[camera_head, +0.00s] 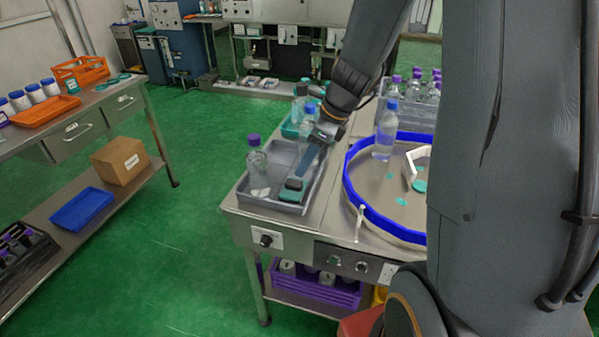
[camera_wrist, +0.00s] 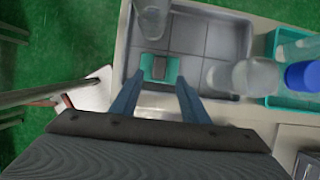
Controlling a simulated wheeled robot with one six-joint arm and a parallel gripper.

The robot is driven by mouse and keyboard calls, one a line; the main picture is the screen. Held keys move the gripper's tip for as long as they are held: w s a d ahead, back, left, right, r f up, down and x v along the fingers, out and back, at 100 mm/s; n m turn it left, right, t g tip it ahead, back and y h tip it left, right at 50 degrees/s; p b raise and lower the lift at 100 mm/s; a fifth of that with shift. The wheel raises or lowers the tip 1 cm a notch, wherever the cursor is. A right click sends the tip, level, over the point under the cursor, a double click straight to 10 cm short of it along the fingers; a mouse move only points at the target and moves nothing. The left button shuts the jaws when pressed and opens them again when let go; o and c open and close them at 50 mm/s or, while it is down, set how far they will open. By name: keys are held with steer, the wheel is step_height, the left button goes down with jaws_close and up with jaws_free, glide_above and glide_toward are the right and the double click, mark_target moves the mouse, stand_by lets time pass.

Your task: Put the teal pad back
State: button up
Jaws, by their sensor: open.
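The teal pad (camera_head: 292,191) lies in the grey tray (camera_head: 241,190), near the tray's front right corner in the head view. It has a dark grey block on top. In the wrist view the pad (camera_wrist: 172,69) shows teal on both sides of that block. My gripper (camera_head: 304,174) reaches down into the tray at the pad. In the wrist view my gripper (camera_wrist: 160,82) is open, with one blue finger on each side of the pad's near edge. Whether the fingers touch the pad cannot be told.
A purple-capped bottle (camera_head: 258,172) stands in the tray left of the pad. A clear bottle (camera_wrist: 232,77) is on the right in the wrist view. A teal tray (camera_wrist: 271,45) with bottles lies beyond. A blue-rimmed round table (camera_head: 350,191) with a blue-capped bottle (camera_head: 385,135) is to the right.

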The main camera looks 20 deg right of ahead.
steer(key=w+v, duration=0.1)
steer(key=v, duration=0.3)
steer(key=s+a+f+n+h, duration=0.1)
steer(key=s+a+n+h, duration=0.1)
steer(key=s+n, duration=0.5)
steer(key=s+a+f+n+g+h, duration=0.1)
steer(key=s+n, duration=0.7)
steer(key=n, duration=1)
steer(key=shift+a+f+h, duration=0.4)
steer(key=shift+a+f, duration=0.1)
steer(key=shift+f, duration=0.1)
steer(key=shift+s, duration=0.15)
